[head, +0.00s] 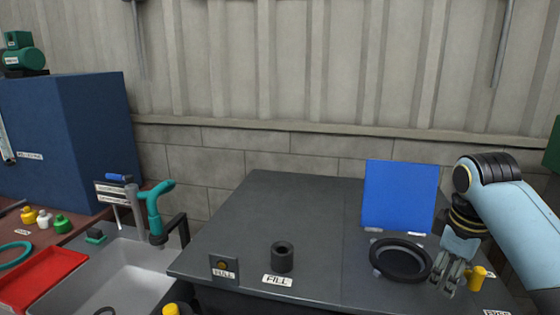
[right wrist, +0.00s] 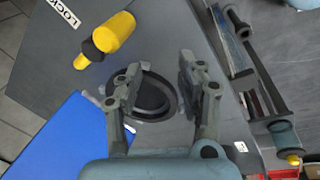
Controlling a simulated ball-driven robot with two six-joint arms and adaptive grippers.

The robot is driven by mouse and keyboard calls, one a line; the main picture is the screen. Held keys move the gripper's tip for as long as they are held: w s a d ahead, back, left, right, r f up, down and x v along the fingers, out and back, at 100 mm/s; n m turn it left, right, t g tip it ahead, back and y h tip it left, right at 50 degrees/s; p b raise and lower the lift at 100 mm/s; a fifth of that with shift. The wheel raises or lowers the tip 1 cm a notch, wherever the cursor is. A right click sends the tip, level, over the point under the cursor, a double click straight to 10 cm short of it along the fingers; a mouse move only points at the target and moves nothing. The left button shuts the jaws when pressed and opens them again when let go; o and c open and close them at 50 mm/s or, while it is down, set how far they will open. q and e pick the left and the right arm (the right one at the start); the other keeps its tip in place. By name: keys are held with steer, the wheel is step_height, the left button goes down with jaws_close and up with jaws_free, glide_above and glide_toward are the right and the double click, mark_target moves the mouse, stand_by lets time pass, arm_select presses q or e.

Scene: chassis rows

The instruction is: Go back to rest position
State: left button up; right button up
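My right gripper (head: 447,285) hangs over the right part of the dark grey bench, its arm coming in from the right. In the right wrist view its two fingers (right wrist: 165,88) are spread apart with nothing held between them. A black round ring (head: 400,258) lies on the bench left of the gripper. The ring also shows beyond the open fingers in the right wrist view (right wrist: 171,104); they do not appear to grip it. A yellow handle (head: 478,276) stands just right of the gripper. My left gripper is in neither view.
A blue panel (head: 400,197) stands behind the ring. A black cylinder (head: 282,256) stands by the FILL label (head: 277,281). A sink (head: 130,280), a red tray (head: 42,278) and a blue cabinet (head: 75,140) are at left. The bench's middle is mostly clear.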

steer(key=s+a+m+t, duration=0.15)
steer(key=s+m, duration=0.25)
steer(key=s, duration=1)
steer(key=s+a+m, duration=0.2)
steer(key=s+m, duration=0.2)
steer(key=s, duration=1)
steer(key=s+d+f+g+b, duration=0.15)
steer(key=f+b, duration=0.25)
steer(key=f, duration=1.4)
steer(key=s+d+f+b, duration=0.15)
steer(key=f+b, duration=0.35)
steer(key=f, duration=1.4)
steer(key=s+f+g+b, duration=0.1)
steer(key=s+f+b, duration=0.4)
steer(key=s+f, duration=1.3)
steer(key=shift+d+f, duration=0.2)
steer(key=shift+f, duration=0.45)
steer(key=shift+o, duration=0.4)
steer(key=shift+d, duration=0.1)
